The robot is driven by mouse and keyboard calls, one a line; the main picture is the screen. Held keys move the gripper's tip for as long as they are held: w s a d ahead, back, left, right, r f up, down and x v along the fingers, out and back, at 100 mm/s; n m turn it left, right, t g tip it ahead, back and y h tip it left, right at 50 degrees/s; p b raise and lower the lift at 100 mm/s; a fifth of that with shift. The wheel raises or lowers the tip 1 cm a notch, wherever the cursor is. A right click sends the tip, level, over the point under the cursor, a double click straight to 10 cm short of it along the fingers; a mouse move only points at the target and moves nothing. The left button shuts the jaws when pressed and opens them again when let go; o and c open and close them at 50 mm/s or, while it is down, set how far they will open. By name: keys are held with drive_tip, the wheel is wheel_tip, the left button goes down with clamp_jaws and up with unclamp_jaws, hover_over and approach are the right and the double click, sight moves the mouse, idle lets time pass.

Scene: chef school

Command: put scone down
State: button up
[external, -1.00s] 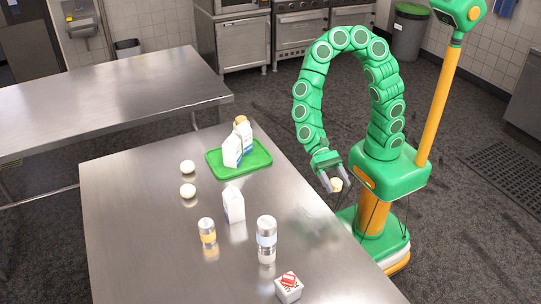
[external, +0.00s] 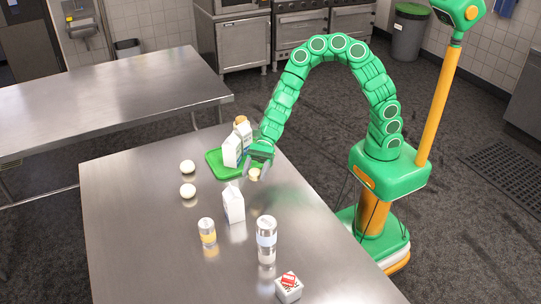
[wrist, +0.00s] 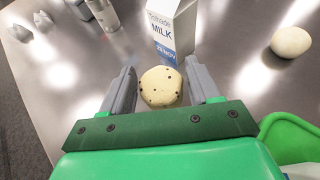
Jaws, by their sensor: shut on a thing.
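The scone (wrist: 161,87) is pale and round with dark specks, and sits between the two grey fingers of my gripper (wrist: 163,88) in the wrist view. In the external view the scone (external: 254,174) shows at the fingertips of my gripper (external: 252,171). My gripper is shut on it, over the metal table (external: 130,240), beside the right part of the green tray (external: 212,160). I cannot tell whether the scone touches the table.
A milk carton (external: 233,205) stands close in front of my gripper. Two more cartons (external: 232,151) stand on the tray. Two pale round buns (external: 188,190) lie to the left. Shakers (external: 207,232) and a small box (external: 288,289) stand nearer the front. The table's left front is clear.

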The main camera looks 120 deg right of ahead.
sight(256, 193)
drive_tip(key=shift+f, duration=3.8)
drive_tip(key=shift+f, duration=0.15)
drive_tip(key=o, duration=1.1)
drive_tip(key=shift+c, duration=0.2)
